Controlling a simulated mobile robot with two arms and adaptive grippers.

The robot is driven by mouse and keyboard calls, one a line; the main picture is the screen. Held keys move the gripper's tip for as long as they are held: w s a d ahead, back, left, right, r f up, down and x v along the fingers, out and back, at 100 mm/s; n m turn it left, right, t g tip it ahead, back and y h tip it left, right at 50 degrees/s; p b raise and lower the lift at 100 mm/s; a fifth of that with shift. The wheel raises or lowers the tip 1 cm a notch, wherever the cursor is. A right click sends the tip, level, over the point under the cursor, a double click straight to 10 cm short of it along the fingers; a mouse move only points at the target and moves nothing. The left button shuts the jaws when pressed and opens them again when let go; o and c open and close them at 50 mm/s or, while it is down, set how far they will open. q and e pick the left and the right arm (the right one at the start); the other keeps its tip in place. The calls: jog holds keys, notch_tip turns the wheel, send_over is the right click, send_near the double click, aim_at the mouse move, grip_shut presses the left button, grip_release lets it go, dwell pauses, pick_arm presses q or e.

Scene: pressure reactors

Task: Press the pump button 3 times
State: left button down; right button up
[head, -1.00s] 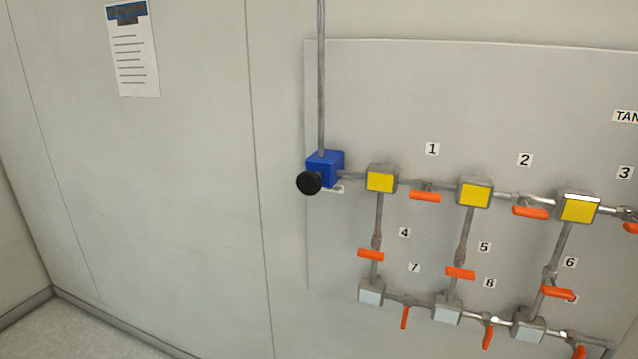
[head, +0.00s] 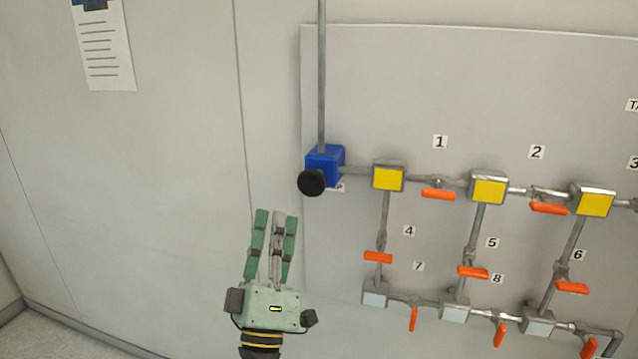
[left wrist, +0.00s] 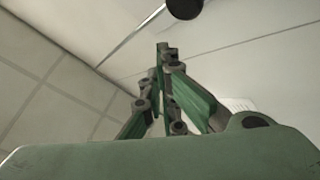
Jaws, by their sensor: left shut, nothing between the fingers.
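The pump is a blue box (head: 322,160) on the wall panel, with a round black button (head: 311,183) on its front. The button also shows in the left wrist view as a dark disc (left wrist: 185,7) at the top edge. My left gripper (head: 276,214), with green fingers, is below and left of the button in the head view, pointing up. Its fingers are shut with nothing between them, and in the head view a gap shows between the fingertips and the button. My right gripper is in neither view.
Pipes run right from the pump to several yellow-faced blocks (head: 388,178) and orange valve handles (head: 438,194) with number labels. A vertical pipe (head: 321,75) rises from the pump. The wall left of the panel is bare except for a paper notice (head: 103,45).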

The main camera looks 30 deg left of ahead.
aim_at(311, 183)
pick_arm(q)
jog(key=shift+s+a+r+n+y, duration=0.1)
jog(key=shift+s+r+n+y, duration=0.15)
jog(key=shift+r, duration=0.3)
jog(key=shift+s+a+r+n+y, duration=0.1)
jog(key=shift+s+r+n+y, duration=0.15)
jog(key=shift+r, duration=0.25)
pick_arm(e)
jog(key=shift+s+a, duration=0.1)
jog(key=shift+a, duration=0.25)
pick_arm(q)
jog(key=shift+w+d, duration=0.1)
jog(key=w+a, duration=0.2)
jog(key=w, duration=0.6)
jog(key=shift+w+b, duration=0.2)
jog(key=shift+b, duration=0.2)
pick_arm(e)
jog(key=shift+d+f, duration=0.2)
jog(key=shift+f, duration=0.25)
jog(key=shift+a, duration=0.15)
pick_arm(q)
jog(key=shift+w, duration=0.1)
jog(key=shift+w+a, duration=0.1)
jog(key=shift+w, duration=0.25)
